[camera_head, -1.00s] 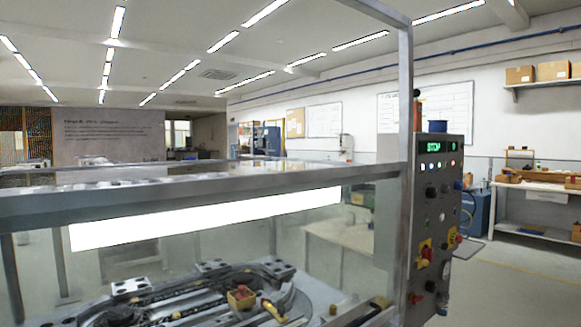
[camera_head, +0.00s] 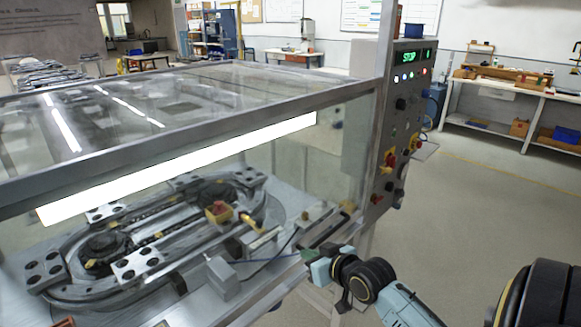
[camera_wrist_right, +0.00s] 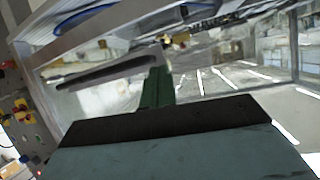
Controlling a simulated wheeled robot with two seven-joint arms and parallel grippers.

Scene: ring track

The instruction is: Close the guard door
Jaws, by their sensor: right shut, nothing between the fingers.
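The guard (camera_head: 120,180) is a grey metal frame with clear panels over the ring track (camera_head: 150,245). Its clear panel also shows in the right wrist view (camera_wrist_right: 235,85). I cannot tell which panel is the door or how far it stands open. My left gripper is not in view.
A control panel (camera_head: 398,125) with a lit green display, buttons and yellow-red switches stands on the guard's right post. A white workbench (camera_head: 520,115) with boxes is at the back right. The floor (camera_head: 480,220) right of the guard is clear.

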